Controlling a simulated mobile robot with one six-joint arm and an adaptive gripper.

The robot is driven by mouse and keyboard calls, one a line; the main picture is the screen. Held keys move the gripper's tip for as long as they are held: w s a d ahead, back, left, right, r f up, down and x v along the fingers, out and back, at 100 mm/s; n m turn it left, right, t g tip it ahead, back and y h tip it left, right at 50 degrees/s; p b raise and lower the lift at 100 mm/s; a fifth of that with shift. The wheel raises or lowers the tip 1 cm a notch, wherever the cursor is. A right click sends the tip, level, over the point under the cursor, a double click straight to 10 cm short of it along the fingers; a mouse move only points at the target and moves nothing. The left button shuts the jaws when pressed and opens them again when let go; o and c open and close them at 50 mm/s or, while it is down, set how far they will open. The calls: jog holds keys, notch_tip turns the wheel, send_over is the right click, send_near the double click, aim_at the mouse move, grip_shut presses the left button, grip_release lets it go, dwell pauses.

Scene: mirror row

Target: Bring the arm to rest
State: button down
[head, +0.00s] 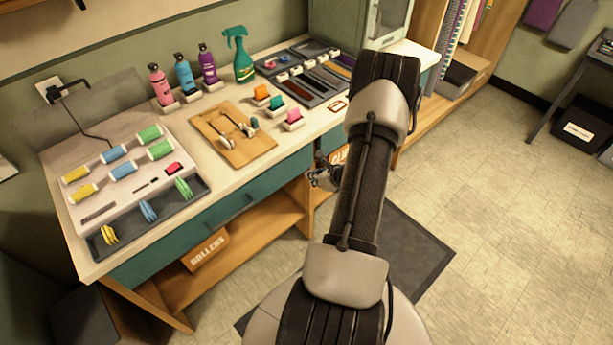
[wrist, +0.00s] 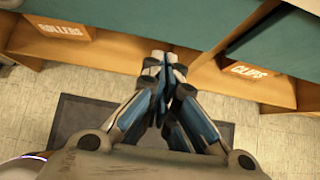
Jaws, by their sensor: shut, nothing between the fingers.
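My arm reaches up from the bottom of the head view and folds at its elbow beside the counter's right part. My gripper (head: 323,178) shows small and partly hidden behind my forearm, in front of the counter's front edge. In the wrist view my gripper (wrist: 164,62) has its fingers together with nothing between them. It hangs over the floor in front of the open shelf, clear of the counter's teal drawer front (wrist: 150,22).
The white counter (head: 308,138) holds rollers, bottles, a wooden board (head: 245,150) and dark trays. Below are a shelf with a ROLLERS box (head: 205,250) and a CLIPS box (wrist: 250,75). A dark mat (head: 415,245) lies on the floor; open floor is at right.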

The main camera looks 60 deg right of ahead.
jog(key=p+v, duration=0.1)
jog(key=v, duration=0.4)
jog(key=shift+s+r, duration=0.15)
jog(key=shift+r, duration=0.05)
